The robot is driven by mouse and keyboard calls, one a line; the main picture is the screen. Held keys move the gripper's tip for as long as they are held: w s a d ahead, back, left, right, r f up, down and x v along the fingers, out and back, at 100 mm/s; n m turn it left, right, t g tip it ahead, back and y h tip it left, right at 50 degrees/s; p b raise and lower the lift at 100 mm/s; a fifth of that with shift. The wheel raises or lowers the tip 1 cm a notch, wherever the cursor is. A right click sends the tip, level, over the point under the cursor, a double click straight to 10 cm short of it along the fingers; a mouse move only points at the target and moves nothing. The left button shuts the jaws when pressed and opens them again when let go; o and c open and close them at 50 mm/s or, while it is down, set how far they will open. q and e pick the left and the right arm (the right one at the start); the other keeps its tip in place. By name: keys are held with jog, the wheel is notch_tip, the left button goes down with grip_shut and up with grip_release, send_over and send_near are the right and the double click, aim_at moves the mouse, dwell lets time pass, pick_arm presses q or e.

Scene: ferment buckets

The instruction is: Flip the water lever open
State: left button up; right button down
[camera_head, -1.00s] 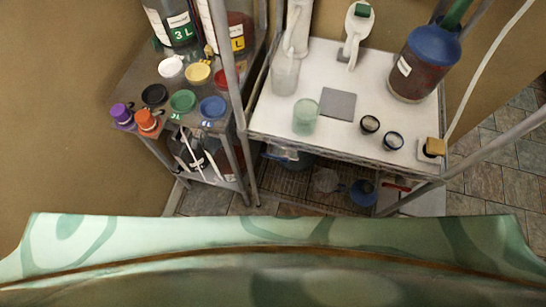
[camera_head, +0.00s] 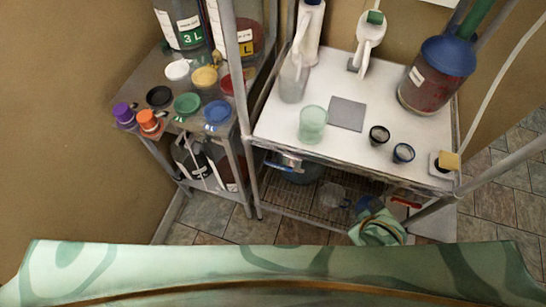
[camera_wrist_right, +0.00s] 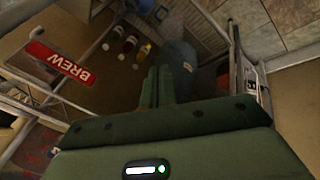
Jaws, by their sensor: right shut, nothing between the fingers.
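I cannot pick out the water lever for certain. In the head view, a white tap-like fitting with a green top (camera_head: 370,38) stands at the back of the white bench top. A taller white fitting (camera_head: 308,32) stands left of it, above a clear container (camera_head: 293,80). My right gripper (camera_wrist_right: 158,76) shows in the right wrist view with its green fingers shut and nothing between them. It points toward a dark blue-grey rounded vessel (camera_wrist_right: 179,56); I cannot tell the gap. My left gripper is not in view.
The white bench (camera_head: 280,125) holds a green cup (camera_head: 313,123), a grey square (camera_head: 347,114) and a blue-topped jar (camera_head: 436,75). A metal shelf (camera_head: 140,85) at left holds coloured lids and bottles. The wrist view shows a red BREW sign (camera_wrist_right: 60,62) and a metal rack.

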jog(key=w+a+r+m+t+y, duration=0.1)
jog(key=w+a+r+y, duration=0.1)
jog(key=w+a+r, duration=0.4)
jog(key=w+a+r+m+t+y, duration=0.1)
jog(key=w+a+r, duration=0.1)
jog(key=a+r, duration=0.5)
jog(key=w+a+r+m+g+y, duration=0.1)
jog(key=a+r+g+y, duration=0.15)
jog(key=a, duration=0.55)
jog(key=w+a+r+g+y, duration=0.2)
jog(key=a+r, duration=0.1)
jog(key=a, duration=0.5)
jog(key=w+d+m+g+h, duration=0.2)
jog(key=w+d+m+h, duration=0.2)
jog(key=m, duration=0.3)
jog(key=shift+w+d+h, duration=0.3)
jog(key=shift+w+h, duration=0.45)
jog(key=shift+w, duration=0.1)
jog(key=shift+g, duration=0.25)
